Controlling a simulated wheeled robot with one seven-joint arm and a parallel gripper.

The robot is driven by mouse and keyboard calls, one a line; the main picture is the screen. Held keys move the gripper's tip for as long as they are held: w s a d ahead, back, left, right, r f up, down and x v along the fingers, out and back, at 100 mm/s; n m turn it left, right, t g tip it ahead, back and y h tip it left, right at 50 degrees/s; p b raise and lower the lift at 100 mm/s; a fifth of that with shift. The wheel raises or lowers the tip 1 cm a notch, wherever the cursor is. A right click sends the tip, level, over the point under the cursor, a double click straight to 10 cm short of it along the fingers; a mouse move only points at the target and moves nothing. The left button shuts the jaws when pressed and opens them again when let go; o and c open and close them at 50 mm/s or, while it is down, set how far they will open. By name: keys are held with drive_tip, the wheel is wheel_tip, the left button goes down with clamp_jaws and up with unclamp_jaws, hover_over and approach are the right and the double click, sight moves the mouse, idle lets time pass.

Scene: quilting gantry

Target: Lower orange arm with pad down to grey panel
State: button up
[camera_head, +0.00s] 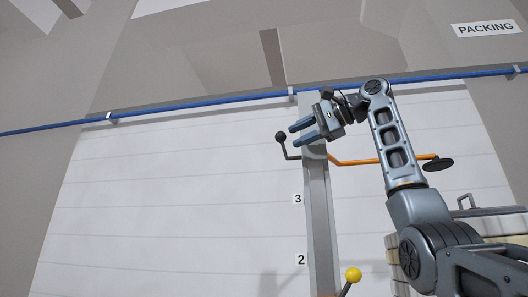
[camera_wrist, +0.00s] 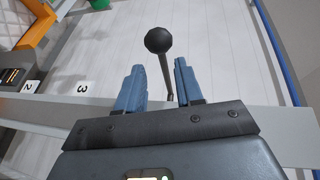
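An orange arm (camera_head: 362,160) reaches right from the grey upright post (camera_head: 319,211) and carries a dark round pad (camera_head: 438,163) at its far end, partly near my forearm. A crank with a black ball knob (camera_head: 281,137) sticks out left of the post at about the same height. My gripper (camera_head: 302,132) is open, its blue fingers pointing left just above the crank. In the wrist view the black knob (camera_wrist: 159,40) and its dark rod lie between and beyond my fingertips (camera_wrist: 158,80), with gaps on both sides. The grey panel cannot be told apart with certainty.
A yellow ball-topped lever (camera_head: 353,275) stands low at the post, near the number 2 plate (camera_head: 300,260); the number 3 plate (camera_head: 298,199) is above. A blue rail (camera_head: 190,104) runs across the top. The white lined sheet (camera_head: 160,200) left of the post is clear.

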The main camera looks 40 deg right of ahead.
drive_tip(key=p+x, duration=0.2)
drive_tip(key=x, duration=0.6)
drive_tip(key=shift+r, duration=0.1)
clamp_jaws()
